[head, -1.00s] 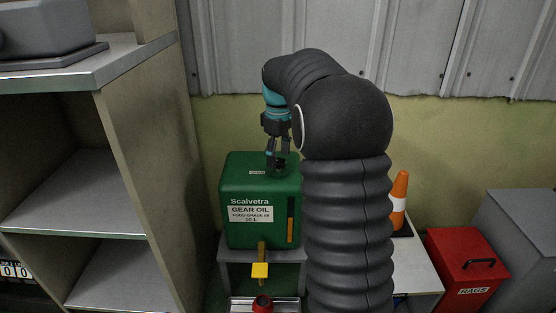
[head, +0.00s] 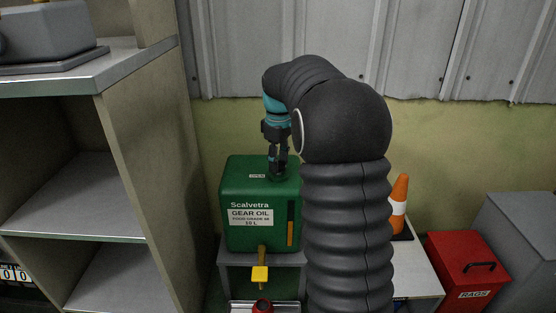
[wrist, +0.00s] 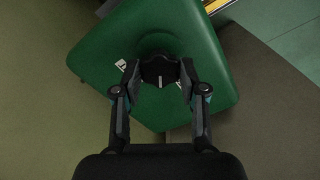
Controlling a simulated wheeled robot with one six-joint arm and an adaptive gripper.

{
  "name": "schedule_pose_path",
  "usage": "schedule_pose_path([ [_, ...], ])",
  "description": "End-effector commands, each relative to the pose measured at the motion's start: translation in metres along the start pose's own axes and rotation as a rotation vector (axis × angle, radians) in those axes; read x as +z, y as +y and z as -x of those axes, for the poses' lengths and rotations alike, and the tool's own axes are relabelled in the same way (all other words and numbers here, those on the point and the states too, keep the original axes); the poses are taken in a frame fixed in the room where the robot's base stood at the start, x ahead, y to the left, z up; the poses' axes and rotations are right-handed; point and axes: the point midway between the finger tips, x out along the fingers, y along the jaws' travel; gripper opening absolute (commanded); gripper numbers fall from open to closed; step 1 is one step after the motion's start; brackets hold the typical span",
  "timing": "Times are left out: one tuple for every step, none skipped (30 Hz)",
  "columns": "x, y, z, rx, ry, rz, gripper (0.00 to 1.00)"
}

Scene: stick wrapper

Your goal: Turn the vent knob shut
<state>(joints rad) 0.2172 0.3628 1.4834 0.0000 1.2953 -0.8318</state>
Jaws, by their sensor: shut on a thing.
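The green gear oil tank (head: 235,185) stands on a grey stand, with a small white label reading OPEN (head: 257,176) on its top. In the wrist view the black vent knob (wrist: 160,72) sits on the green tank top (wrist: 100,50), with a white mark on it. My gripper (head: 278,172) reaches down onto the tank top from above. In the wrist view my gripper (wrist: 162,76) is shut on the knob, one finger on each side. The fingers mostly hide the knob in the head view.
A yellow tap lever (head: 260,273) sticks out at the tank's front, above a red-topped item (head: 262,304). Shelves (head: 130,150) stand close on the left. An orange cone (head: 399,205) and a red rags box (head: 470,270) are on the right. My arm hides the middle.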

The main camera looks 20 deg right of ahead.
Motion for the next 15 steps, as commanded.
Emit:
schedule_pose_path([
  [0.0000,0.0001,0.0014,0.000,-0.001,-0.015,0.07],
  [0.0000,0.0001,0.0016,0.000,-0.001,-0.029,0.07],
  [0.0000,0.0001,0.0019,0.000,-0.001,-0.047,0.07],
  [0.0000,0.0001,0.0021,0.000,-0.001,-0.064,0.07],
  [0.0000,0.0001,0.0023,-0.001,-0.001,-0.082,0.07],
  [0.0001,0.0001,0.0026,-0.001,-0.001,-0.108,0.07],
  [0.0001,0.0001,0.0029,-0.001,-0.002,-0.131,0.07],
  [0.0000,0.0001,0.0031,-0.001,-0.001,-0.154,0.07],
  [-0.0001,0.0002,0.0033,-0.001,-0.001,-0.187,0.07],
  [0.0000,0.0002,0.0033,-0.001,-0.001,-0.212,0.07],
  [0.0001,0.0001,0.0033,-0.001,-0.002,-0.239,0.07],
  [0.0002,0.0000,0.0033,-0.002,-0.002,-0.277,0.07],
  [0.0001,0.0000,0.0034,-0.001,-0.002,-0.305,0.07],
  [0.0000,0.0002,0.0034,-0.001,-0.002,-0.333,0.07],
  [-0.0001,0.0002,0.0035,-0.001,-0.001,-0.372,0.07],
])
